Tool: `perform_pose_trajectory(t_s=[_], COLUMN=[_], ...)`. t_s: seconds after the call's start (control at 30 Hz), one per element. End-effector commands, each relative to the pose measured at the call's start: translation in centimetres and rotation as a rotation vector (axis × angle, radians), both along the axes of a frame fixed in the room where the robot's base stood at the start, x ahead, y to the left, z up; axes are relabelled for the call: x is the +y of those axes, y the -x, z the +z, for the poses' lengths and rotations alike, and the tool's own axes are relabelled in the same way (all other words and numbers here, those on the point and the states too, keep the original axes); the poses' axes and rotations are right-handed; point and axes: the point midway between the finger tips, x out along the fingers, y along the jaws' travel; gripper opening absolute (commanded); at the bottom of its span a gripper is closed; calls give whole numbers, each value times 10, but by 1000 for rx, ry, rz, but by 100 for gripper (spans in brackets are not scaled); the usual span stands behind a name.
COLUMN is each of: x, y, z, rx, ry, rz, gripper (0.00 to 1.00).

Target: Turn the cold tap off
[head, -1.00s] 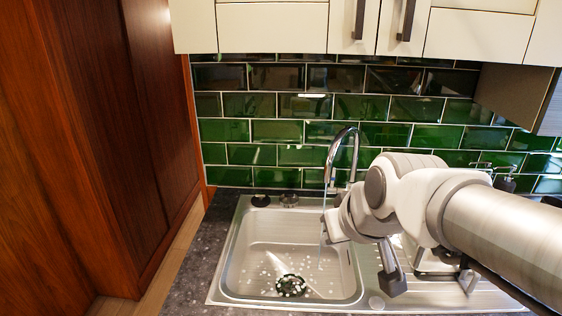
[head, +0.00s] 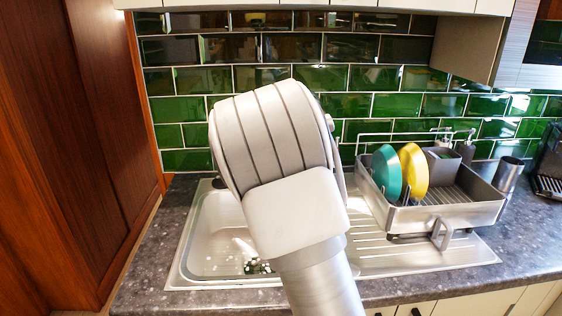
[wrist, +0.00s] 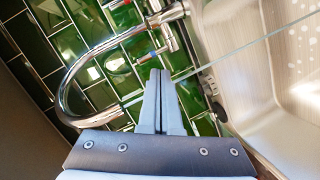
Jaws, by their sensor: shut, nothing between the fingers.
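In the wrist view the chrome tap (wrist: 75,70) has a tall curved spout and two short levers. The cold lever (wrist: 152,54) has a blue mark; the other lever (wrist: 118,4), at the upper left, has a red mark. A thin stream of water (wrist: 250,41) runs from the spout towards the basin. My gripper (wrist: 158,73) is shut and empty, its fingertips close to the cold lever; I cannot tell whether they touch. In the head view my arm hides the tap and the gripper. The steel sink (head: 205,222) shows at its left.
A dish rack (head: 425,216) with a teal plate (head: 386,172) and a yellow plate (head: 413,171) stands on the drainer, right of my arm. Green tiles (head: 320,78) back the counter. A wooden wall (head: 50,150) bounds the left side.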

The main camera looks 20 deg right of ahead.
Motion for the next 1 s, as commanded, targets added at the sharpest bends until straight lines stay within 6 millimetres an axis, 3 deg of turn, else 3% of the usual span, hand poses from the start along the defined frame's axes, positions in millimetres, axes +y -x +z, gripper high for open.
perform_pose_trajectory(t_s=[0.03,0.1,0.37,0.67,1.0], x=[-1,-2,4,-2,-24], y=[-9,-18,-34,-51,-103], z=[-18,-25,-34,-30,-23], rx=[-15,-45,-130,-145,-145], ry=[93,218,528,573,570], rz=[5,13,32,31,32], gripper=[0,0,0,0,0])
